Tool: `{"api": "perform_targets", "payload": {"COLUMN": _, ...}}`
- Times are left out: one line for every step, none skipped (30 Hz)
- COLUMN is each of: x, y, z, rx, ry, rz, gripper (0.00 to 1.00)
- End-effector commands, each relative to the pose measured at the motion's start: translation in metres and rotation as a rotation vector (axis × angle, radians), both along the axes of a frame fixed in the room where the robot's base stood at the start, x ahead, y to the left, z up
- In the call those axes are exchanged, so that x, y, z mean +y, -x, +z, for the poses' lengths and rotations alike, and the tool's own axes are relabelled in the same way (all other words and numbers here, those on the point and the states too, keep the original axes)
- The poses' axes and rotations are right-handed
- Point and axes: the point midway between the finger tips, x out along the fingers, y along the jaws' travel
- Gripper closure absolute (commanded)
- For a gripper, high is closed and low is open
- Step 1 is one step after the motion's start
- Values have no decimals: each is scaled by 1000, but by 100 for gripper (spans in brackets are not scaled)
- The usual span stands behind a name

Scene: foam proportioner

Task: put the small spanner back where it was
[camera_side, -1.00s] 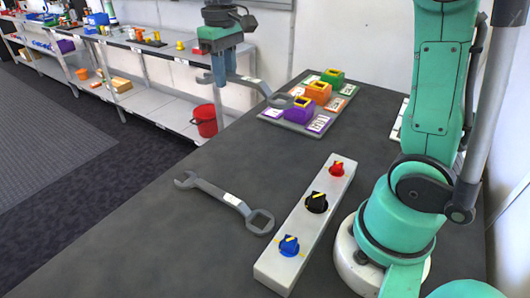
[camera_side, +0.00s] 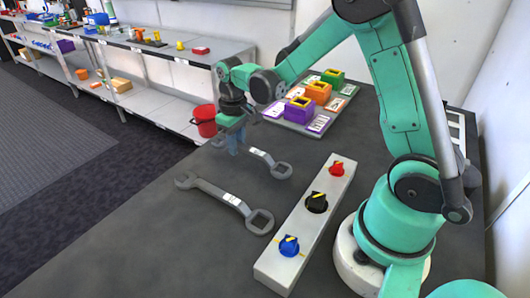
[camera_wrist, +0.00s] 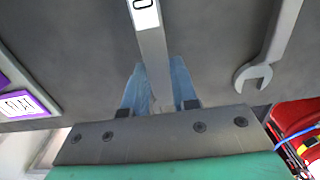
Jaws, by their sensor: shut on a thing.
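The small spanner (camera_side: 268,160) is grey with a white label. My gripper (camera_side: 232,145) is shut on it near its left end, and the blue fingers are on either side of its handle in the wrist view (camera_wrist: 158,88). Its ring end points right towards the switch panel. It is low over the table or touching it; I cannot tell which. The end nearest my gripper is hidden. A larger spanner (camera_side: 222,197) lies flat on the table just in front, roughly parallel; its open jaw shows at the right of the wrist view (camera_wrist: 256,72).
A white panel with red, black and blue knobs (camera_side: 312,222) stands to the right. A board with purple, orange and green blocks (camera_side: 314,96) lies behind. A red bucket (camera_side: 205,121) is beyond the table's left edge. The front left of the table (camera_side: 130,240) is clear.

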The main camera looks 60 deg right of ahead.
Motion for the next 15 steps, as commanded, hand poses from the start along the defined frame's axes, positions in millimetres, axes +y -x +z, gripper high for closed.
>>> {"api": "perform_targets", "payload": {"x": 0, "y": -1, "z": -8, "rx": 0, "ry": 0, "rz": 0, "gripper": 100}}
{"api": "perform_targets", "payload": {"x": 0, "y": -1, "z": -12, "rx": 0, "ry": 0, "rz": 0, "gripper": 100}}
{"api": "perform_targets", "payload": {"x": 0, "y": -1, "z": -17, "rx": 0, "ry": 0, "rz": 0, "gripper": 100}}
{"api": "perform_targets", "payload": {"x": 0, "y": -1, "z": -21, "rx": 0, "ry": 0, "rz": 0, "gripper": 100}}
{"api": "perform_targets", "payload": {"x": 0, "y": 0, "z": -23, "rx": 0, "ry": 0, "rz": 0, "gripper": 100}}
{"api": "perform_targets", "payload": {"x": 0, "y": 0, "z": -26, "rx": 0, "ry": 0, "rz": 0, "gripper": 100}}
{"api": "perform_targets", "payload": {"x": 0, "y": 0, "z": -27, "rx": 0, "ry": 0, "rz": 0, "gripper": 100}}
{"api": "perform_targets", "payload": {"x": 0, "y": 0, "z": -27, "rx": 0, "ry": 0, "rz": 0, "gripper": 100}}
{"api": "perform_targets", "payload": {"x": 0, "y": 0, "z": -27, "rx": 0, "ry": 0, "rz": 0, "gripper": 100}}
{"api": "perform_targets", "payload": {"x": 0, "y": 0, "z": -27, "rx": 0, "ry": 0, "rz": 0, "gripper": 100}}
{"api": "perform_targets", "payload": {"x": 0, "y": 0, "z": -27, "rx": 0, "ry": 0, "rz": 0, "gripper": 100}}
{"api": "perform_targets", "payload": {"x": 0, "y": 0, "z": -27, "rx": 0, "ry": 0, "rz": 0, "gripper": 100}}
{"api": "perform_targets", "payload": {"x": 0, "y": 0, "z": -27, "rx": 0, "ry": 0, "rz": 0, "gripper": 100}}
{"api": "perform_targets", "payload": {"x": 0, "y": 0, "z": -27, "rx": 0, "ry": 0, "rz": 0, "gripper": 100}}
{"api": "perform_targets", "payload": {"x": 0, "y": 0, "z": -27, "rx": 0, "ry": 0, "rz": 0, "gripper": 100}}
